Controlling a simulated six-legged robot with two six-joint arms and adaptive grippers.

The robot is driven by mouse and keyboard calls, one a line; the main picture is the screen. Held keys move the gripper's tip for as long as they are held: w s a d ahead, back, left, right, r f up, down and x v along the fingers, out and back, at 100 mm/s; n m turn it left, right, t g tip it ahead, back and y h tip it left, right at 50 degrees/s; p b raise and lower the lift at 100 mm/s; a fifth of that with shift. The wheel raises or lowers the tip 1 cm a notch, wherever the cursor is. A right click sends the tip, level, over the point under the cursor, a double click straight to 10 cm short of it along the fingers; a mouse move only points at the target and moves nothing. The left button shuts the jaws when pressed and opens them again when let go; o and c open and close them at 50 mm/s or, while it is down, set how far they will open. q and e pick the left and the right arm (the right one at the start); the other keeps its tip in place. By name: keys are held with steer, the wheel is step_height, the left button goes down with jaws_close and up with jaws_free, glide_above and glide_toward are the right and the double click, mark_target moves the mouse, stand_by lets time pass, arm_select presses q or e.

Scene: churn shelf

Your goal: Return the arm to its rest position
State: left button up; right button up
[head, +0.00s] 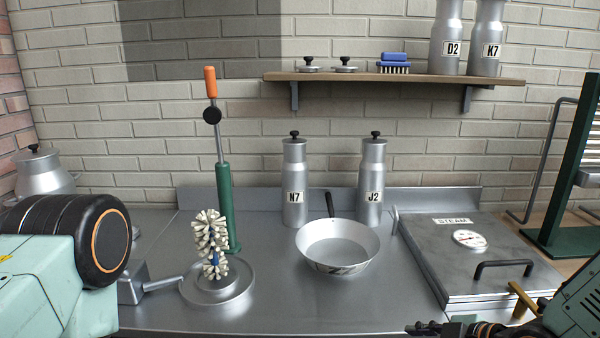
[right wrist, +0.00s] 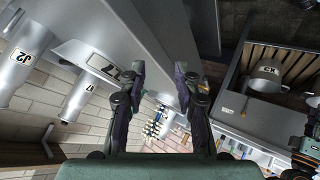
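My right gripper (head: 436,327) shows at the bottom right edge of the head view, low in front of the steel counter (head: 290,310). In the right wrist view its two fingers (right wrist: 160,75) stand apart with nothing between them. The wrist view is strongly tilted. My left arm comes in at the left of the head view as a pale green link with a black round joint; its gripper is out of view.
Churns N7 (head: 294,185) and J2 (head: 371,185) and a pan (head: 337,240) stand on the counter. A brush on a round base (head: 212,240) stands left, a steam box (head: 470,250) right. The wall shelf (head: 390,79) holds churns D2 (head: 446,35) and K7 (head: 487,40).

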steer(key=s+f+m+g+h, duration=0.2)
steer(key=s+f+m, duration=0.3)
steer(key=s, duration=0.4)
steer(key=s+d+f+m+g+h+b, duration=0.1)
steer(key=s+f+m+g, duration=0.2)
steer(key=s+f, duration=0.5)
steer(key=s+f+m+g+h, duration=0.2)
steer(key=s+f+m, duration=0.4)
steer(key=s, duration=0.6)
steer(key=shift+d+f+m+g+h, duration=0.3)
steer(key=shift+d+f, duration=0.05)
steer(key=shift+d, duration=0.05)
